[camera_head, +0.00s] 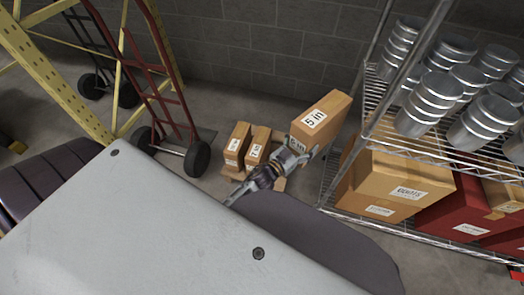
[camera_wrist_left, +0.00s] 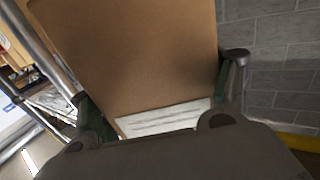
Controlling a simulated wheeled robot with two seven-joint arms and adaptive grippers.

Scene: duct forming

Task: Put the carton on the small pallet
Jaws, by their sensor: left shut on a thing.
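A brown carton (camera_head: 327,117) with a white label reading "5 in" is held up between the shelf and the wall, tilted. My left gripper (camera_head: 300,150) is shut on its lower part. In the left wrist view the carton (camera_wrist_left: 135,55) fills the space between my two fingers, with part of a white label showing near the palm. The small wooden pallet (camera_head: 232,173) lies on the floor below and left of the held carton, partly hidden by my arm. Two smaller labelled cartons, one left (camera_head: 236,143) and one right (camera_head: 257,146), stand on it. My right gripper is not in view.
A wire shelf (camera_head: 385,146) with metal cans and boxes stands close on the right. A red hand truck (camera_head: 168,95) is left of the pallet, and a yellow rack frame (camera_head: 60,75) is farther left. A grey block wall (camera_head: 260,45) closes the back.

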